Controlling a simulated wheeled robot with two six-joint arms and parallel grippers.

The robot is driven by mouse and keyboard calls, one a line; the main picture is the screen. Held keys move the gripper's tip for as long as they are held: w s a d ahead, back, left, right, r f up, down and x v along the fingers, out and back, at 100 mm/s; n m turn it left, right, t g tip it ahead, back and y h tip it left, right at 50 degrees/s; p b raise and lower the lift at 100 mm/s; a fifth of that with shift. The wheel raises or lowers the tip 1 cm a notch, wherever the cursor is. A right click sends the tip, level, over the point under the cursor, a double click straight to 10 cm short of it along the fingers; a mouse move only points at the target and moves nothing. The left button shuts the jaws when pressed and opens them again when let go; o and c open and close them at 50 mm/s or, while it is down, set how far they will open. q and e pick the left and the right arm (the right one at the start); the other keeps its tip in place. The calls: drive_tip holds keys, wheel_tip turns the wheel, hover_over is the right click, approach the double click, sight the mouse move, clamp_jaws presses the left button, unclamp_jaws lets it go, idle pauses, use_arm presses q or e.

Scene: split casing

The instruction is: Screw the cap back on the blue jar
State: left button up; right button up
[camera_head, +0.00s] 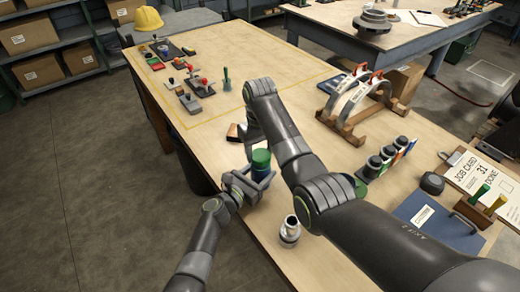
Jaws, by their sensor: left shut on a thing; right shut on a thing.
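The blue jar (258,172) stands upright at the near left edge of the workbench, mostly hidden by the grey fingers around it. A green cap (261,157) is at its top; whether it is seated or threaded I cannot tell. My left gripper (256,181), coming from the lower left, is shut around the jar's body. My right gripper (254,140) reaches down from above and is shut on the cap; its fingertips are partly hidden by my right arm.
A small dark and orange block (235,132) lies just beyond the jar. A metal fitting (290,231) stands nearer me. To the right are a split casing in a wooden cradle (346,126), a rack of dark cylinders (386,153) and a blue folder (437,221). Hand tools lie farther back.

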drive_tip(key=shift+f, duration=0.55)
drive_tip(key=m, duration=0.5)
drive_tip(key=shift+d+m, duration=0.15)
drive_tip(key=shift+m, duration=0.25)
drive_tip(key=m, duration=0.4)
drive_tip(key=shift+d+m, duration=0.1)
drive_tip(key=shift+m, duration=0.3)
drive_tip(key=m, duration=0.6)
drive_tip(key=shift+d, duration=0.1)
drive_tip(key=m, duration=0.4)
drive_tip(key=shift+s+m, duration=0.15)
drive_tip(key=shift+m, duration=0.25)
drive_tip(key=m, duration=0.7)
drive_tip(key=shift+s+m, duration=0.15)
drive_tip(key=shift+m, duration=0.25)
drive_tip(key=m, duration=0.6)
drive_tip(key=shift+m, duration=0.3)
